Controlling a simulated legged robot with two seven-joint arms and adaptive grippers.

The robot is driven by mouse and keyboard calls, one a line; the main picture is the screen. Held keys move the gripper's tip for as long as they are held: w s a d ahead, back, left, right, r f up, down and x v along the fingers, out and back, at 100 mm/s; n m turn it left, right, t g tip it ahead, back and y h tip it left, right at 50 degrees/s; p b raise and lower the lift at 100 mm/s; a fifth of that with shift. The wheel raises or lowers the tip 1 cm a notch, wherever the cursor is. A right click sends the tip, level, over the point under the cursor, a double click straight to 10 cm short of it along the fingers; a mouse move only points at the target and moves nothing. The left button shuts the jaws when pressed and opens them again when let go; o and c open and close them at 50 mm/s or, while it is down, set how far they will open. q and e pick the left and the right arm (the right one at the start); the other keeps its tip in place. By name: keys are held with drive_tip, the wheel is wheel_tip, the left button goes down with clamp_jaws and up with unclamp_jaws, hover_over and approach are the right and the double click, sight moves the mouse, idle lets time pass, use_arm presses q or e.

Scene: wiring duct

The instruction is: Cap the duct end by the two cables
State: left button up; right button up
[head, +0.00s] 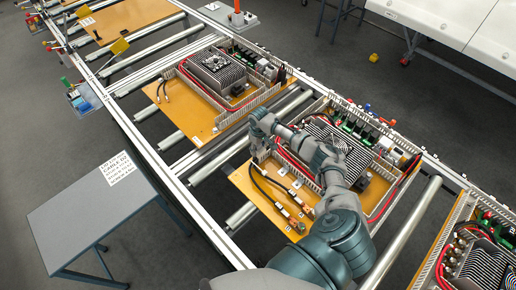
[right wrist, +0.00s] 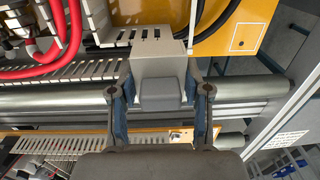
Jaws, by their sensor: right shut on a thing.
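In the right wrist view, the right gripper (right wrist: 160,95) is shut on a light grey end cap (right wrist: 160,66), one finger on each side. The cap is at a slotted white-grey duct end (right wrist: 150,34); I cannot tell whether it is seated or only close. Two black cables (right wrist: 206,14) lie just beyond it on the yellow board (right wrist: 240,22). The cables (head: 264,188) also show in the head view. The gripper and forearm hide the duct end there. My left gripper is not in view.
Red cables (right wrist: 48,52) run beside the slotted duct at left. Metal rollers (right wrist: 250,88) lie below the board. Another board (head: 202,128) stands farther up the rail frame. A grey side table (head: 85,225) with a paper sign is at left.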

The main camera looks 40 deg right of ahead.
sight(258, 153)
drive_tip(key=shift+f+b, duration=0.85)
drive_tip(key=shift+f, duration=1.15)
drive_tip(key=o, duration=1)
drive_tip(key=shift+c, duration=0.2)
drive_tip(key=shift+r, duration=0.2)
drive_tip(key=r, duration=1.1)
drive_tip(key=shift+d+r, duration=0.2)
